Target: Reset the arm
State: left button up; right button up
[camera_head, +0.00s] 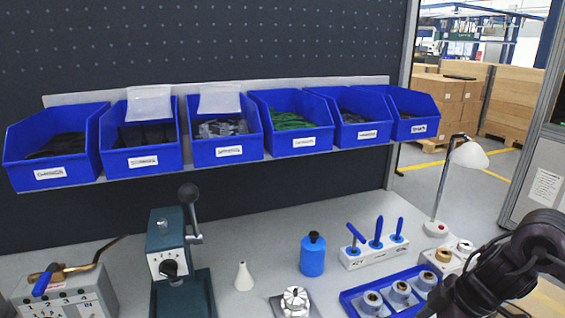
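My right arm (507,262) comes in from the right edge at the bottom right corner. Its black links bend down and left, in front of the right end of a blue tray (350,300). The arm runs out of the picture at the bottom edge, and no gripper fingers show clearly. I cannot tell whether the arm touches the tray. My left arm and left gripper are out of view.
Several blue bins (226,152) hang on a rail above the grey bench (120,262). Metal-topped housings sit in the tray.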

jog(key=w+a+f+t+y, duration=0.1)
jog(key=a+t+y, duration=0.15)
jog(key=a, duration=0.85)
jog(key=w+a+f+t+y, duration=0.15)
jog(key=a+t, duration=0.25)
jog(key=a, duration=0.7)
jog(key=s+d+f+m+g+h, duration=0.2)
jog(key=s+d+f+m+h, duration=0.2)
jog(key=s+d+f+m, duration=0.25)
jog(key=s+d+f+m+g+h, duration=0.3)
jog(key=s+d+m+h, duration=0.15)
jog(key=s+d, duration=0.4)
jog(key=s+f+g, duration=0.1)
jog(key=s+f, duration=0.2)
jog(key=f, duration=2.9)
jog(key=s+d+f+g, duration=0.1)
jog(key=s+d+f, duration=0.2)
jog(key=s+f, duration=1.3)
jog(key=s, duration=0.3)
jog(key=shift+f, duration=0.15)
